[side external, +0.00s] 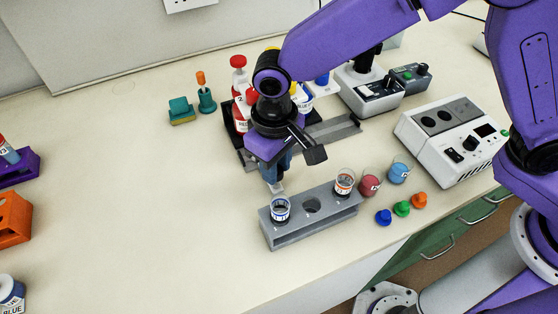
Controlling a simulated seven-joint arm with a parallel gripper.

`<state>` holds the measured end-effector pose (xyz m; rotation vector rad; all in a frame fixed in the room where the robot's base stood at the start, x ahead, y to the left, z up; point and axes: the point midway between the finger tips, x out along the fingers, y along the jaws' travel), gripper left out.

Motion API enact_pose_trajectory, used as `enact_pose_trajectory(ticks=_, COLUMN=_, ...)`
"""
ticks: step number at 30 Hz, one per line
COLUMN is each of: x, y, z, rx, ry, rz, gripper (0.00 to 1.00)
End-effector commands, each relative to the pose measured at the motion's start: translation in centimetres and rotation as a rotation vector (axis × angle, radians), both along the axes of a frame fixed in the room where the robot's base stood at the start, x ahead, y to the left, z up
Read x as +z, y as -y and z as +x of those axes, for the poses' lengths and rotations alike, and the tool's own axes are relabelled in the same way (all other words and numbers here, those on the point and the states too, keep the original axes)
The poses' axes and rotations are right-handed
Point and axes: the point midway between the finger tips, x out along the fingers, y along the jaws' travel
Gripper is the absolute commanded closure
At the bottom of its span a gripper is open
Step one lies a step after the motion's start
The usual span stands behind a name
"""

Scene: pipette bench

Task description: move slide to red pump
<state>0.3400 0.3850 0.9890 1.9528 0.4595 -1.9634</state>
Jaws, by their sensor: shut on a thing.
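My gripper (274,180) is low over the bench, in front of the bottle rack, and is shut on the slide. The slide is mostly hidden by my gripper, and its outline cannot be made out. A small pale piece shows at the fingertips. A grey rail (336,131) runs along the front of the bottles and passes behind my gripper. The red pump (239,76) has a red top and stands at the left end of the dark rack, left of my gripper. Yellow and blue tops show farther right, partly hidden by my arm.
A grey holder (312,220) with cups stands close in front of my gripper. Red and blue cups (397,172) and small coloured caps (402,208) are at its right. Teal items (181,110) stand left of the pumps. White devices (452,138) are at the right. The left-middle bench is clear.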

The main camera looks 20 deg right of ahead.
Motion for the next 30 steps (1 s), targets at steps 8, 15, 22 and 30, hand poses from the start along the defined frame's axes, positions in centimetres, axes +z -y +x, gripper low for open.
enact_pose_trajectory(ticks=8, x=0.1, y=-0.7, z=-0.1, rx=0.005, ry=0.007, rz=0.018, gripper=0.48)
enact_pose_trajectory(ticks=15, x=0.1, y=-0.4, z=0.0, rx=0.003, ry=0.006, rz=0.013, gripper=0.45)
enact_pose_trajectory(ticks=22, x=1.2, y=-0.4, z=0.0, rx=0.003, ry=0.007, rz=0.013, gripper=0.45)
enact_pose_trajectory(ticks=30, x=6.4, y=-0.4, z=0.0, rx=0.003, ry=0.008, rz=0.016, gripper=0.45)
